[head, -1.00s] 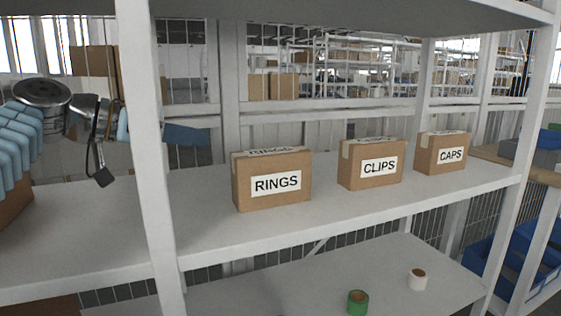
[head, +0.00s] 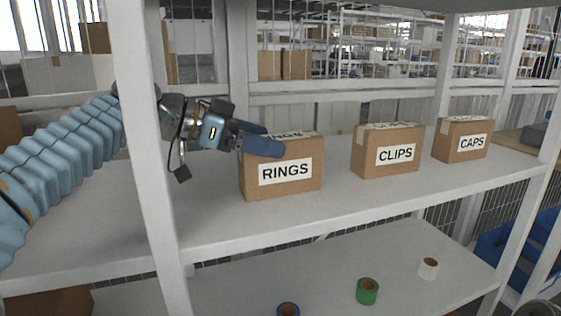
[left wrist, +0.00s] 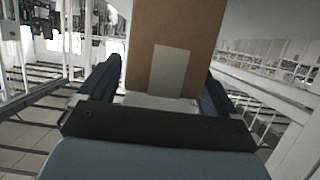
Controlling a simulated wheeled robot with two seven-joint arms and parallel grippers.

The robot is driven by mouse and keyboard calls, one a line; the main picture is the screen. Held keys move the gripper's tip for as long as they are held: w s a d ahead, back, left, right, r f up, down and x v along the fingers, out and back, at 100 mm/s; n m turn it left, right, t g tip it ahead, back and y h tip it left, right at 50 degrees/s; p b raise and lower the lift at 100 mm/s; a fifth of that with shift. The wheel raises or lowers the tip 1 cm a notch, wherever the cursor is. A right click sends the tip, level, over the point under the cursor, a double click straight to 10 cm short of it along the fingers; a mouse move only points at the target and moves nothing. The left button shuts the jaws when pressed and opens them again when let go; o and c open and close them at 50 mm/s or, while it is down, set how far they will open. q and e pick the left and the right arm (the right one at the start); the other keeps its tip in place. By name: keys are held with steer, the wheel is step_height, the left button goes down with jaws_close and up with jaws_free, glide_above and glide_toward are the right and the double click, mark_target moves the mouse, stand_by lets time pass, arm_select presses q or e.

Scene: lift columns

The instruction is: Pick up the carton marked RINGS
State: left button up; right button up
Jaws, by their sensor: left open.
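The brown carton marked RINGS (head: 280,185) stands upright on the upper shelf, leftmost of three cartons, its white label facing me. My left gripper (head: 264,138) reaches in from the left at the carton's upper left part. Its near blue finger covers part of the carton's top front edge. In the left wrist view, the carton (left wrist: 178,30) stands between the two spread blue fingers of the left gripper (left wrist: 163,85). The gripper is open; whether a finger touches the carton I cannot tell. My right gripper is not in view.
The CLIPS carton (head: 372,165) and the CAPS carton (head: 448,150) stand further right on the same shelf (head: 215,215). A white rack post (head: 143,130) stands in front of my left arm. Rolls of tape, one green (head: 367,292), are on the lower shelf.

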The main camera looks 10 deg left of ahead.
arm_select(q)
steer(key=shift+x, duration=0.9)
steer(key=c, duration=1.3)
steer(key=shift+r, duration=0.1)
